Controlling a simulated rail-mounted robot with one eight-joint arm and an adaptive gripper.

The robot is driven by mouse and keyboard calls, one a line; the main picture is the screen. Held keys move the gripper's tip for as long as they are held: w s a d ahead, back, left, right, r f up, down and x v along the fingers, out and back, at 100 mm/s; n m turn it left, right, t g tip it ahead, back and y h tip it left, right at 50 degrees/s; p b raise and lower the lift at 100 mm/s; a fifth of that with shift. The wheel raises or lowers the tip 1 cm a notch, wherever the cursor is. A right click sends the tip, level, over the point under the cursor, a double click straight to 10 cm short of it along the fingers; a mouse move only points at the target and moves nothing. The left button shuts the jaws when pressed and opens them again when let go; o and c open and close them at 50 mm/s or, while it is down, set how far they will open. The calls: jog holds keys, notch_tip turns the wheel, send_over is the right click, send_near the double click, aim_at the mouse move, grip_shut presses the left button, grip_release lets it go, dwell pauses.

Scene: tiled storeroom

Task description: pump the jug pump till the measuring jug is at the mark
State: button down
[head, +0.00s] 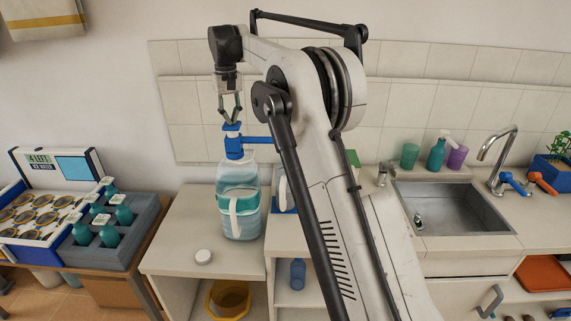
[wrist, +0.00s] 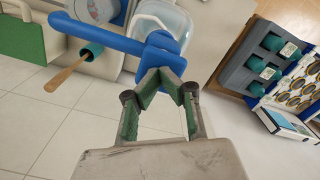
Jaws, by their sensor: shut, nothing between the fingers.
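A large clear water jug (head: 240,213) with a white handle and a teal band stands on the counter. A blue pump (head: 234,146) sits on its neck, its spout pointing right. My gripper (head: 231,121) is shut and empty, pointing down with its fingertips at the top of the pump; touching or just above, I cannot tell. In the wrist view the shut fingertips (wrist: 160,74) meet at the blue pump head (wrist: 164,46). The measuring jug (head: 283,191) stands right of the water jug, mostly hidden behind my arm; its level and mark cannot be read.
A white cap (head: 203,257) lies on the counter before the jug. A grey crate (head: 118,243) of teal bottles and a tray of jars stand left. A yellow bucket (head: 229,297) is below.

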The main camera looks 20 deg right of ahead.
dwell(0.5)
jog(key=shift+f+b, duration=0.75)
jog(key=shift+f, duration=0.45)
jog(key=shift+r, duration=0.2)
jog(key=shift+r+p, duration=0.9)
jog(key=shift+r, duration=0.3)
jog(key=shift+f, duration=0.1)
